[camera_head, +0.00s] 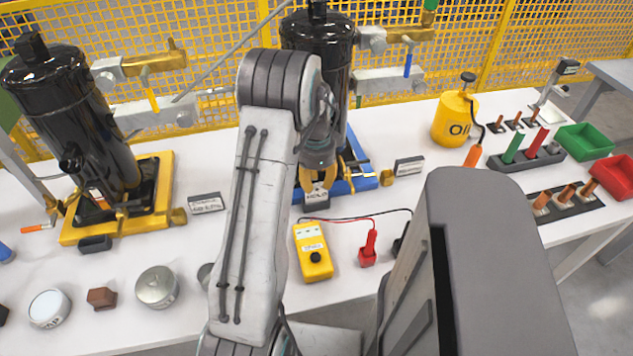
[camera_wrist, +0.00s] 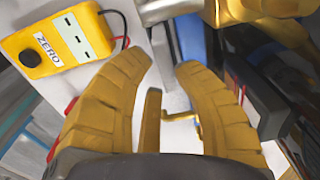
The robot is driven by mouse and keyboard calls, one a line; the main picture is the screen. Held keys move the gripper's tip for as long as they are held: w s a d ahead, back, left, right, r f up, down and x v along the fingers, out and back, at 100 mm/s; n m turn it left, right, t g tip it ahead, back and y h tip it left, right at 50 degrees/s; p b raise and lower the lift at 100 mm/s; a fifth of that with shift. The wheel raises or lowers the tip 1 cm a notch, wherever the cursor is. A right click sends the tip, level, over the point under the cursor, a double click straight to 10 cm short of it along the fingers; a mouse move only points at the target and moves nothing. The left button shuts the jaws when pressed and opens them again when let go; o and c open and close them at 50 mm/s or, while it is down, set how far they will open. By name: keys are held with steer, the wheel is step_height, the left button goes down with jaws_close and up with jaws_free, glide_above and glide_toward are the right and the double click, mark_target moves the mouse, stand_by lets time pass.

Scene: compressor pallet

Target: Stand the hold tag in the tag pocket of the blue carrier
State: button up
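The blue carrier (camera_head: 364,182) stands at the middle back, with a black compressor (camera_head: 335,85) on it. The hold tag (camera_head: 317,196), with a dark face reading HOLD, is upright at the carrier's front left corner. It appears to stand at the dark tag pocket there, whose body is mostly hidden by the tag. My gripper (camera_head: 317,178) is right above and behind the tag. In the wrist view my gripper (camera_wrist: 167,62) has its yellow fingers spread apart. A thin yellow upright strip (camera_wrist: 152,120) shows between them, perhaps the tag edge-on, clear of the right finger.
A yellow meter (camera_head: 313,252) with red and black leads lies just in front. A yellow carrier (camera_head: 160,190) with another compressor stands at the left. Label blocks (camera_head: 206,203) (camera_head: 410,167) flank the blue carrier. An oil can (camera_head: 455,120) and bins stand at the right.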

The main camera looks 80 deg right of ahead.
steer(key=shift+r+p, duration=1.1)
steer(key=shift+r, duration=0.6)
